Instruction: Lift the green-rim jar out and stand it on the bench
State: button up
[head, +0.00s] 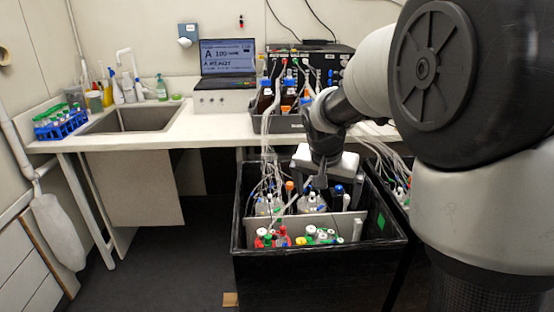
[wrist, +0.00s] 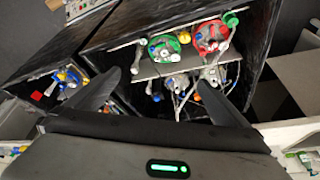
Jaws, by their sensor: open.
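The green-rim jar (head: 318,238) sits in the front compartment of the black shaker box, right of the red-rim jar (head: 271,239). In the wrist view the green-rim jar (wrist: 163,47) shows its green lid ring with caps and ports, beyond my fingertips, beside the red-rim jar (wrist: 212,36). My gripper (head: 321,183) is above the box, over its rear part, pointing down. In the wrist view its two fingers (wrist: 160,80) are spread apart with nothing held between them. The jars' lower bodies are hidden by the box wall. The white bench (head: 190,138) runs behind the box.
The black box (head: 320,268) has high walls and a pale divider (head: 340,226); clear jars with tubing stand behind it. The bench holds a sink (head: 135,117), blue rack (head: 60,123), laptop (head: 228,62) and black control unit (head: 340,65). Bench space before the laptop looks clear.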

jog(key=m+b, duration=0.1)
jog(key=b, duration=0.2)
send_near(323, 236)
jog(key=f+b, duration=0.1)
jog(key=f, duration=0.1)
jog(key=w+f+b, duration=0.1)
jog(key=shift+a+f+h, duration=0.15)
jog(key=shift+f+h, duration=0.15)
jog(key=shift+f, duration=0.05)
jog(key=shift+d+b+x, duration=0.1)
jog(key=shift+b+x, duration=0.4)
jog(key=shift+x, duration=0.9)
jog(key=shift+d+b+x, duration=0.15)
jog(key=shift+b+x, duration=0.3)
jog(key=shift+x, duration=0.95)
jog(key=shift+r, duration=0.1)
jog(key=c, duration=0.9)
jog(key=shift+w+r, duration=0.1)
jog(key=shift+r, duration=0.05)
jog(key=c, duration=0.3)
jog(key=shift+r, duration=0.1)
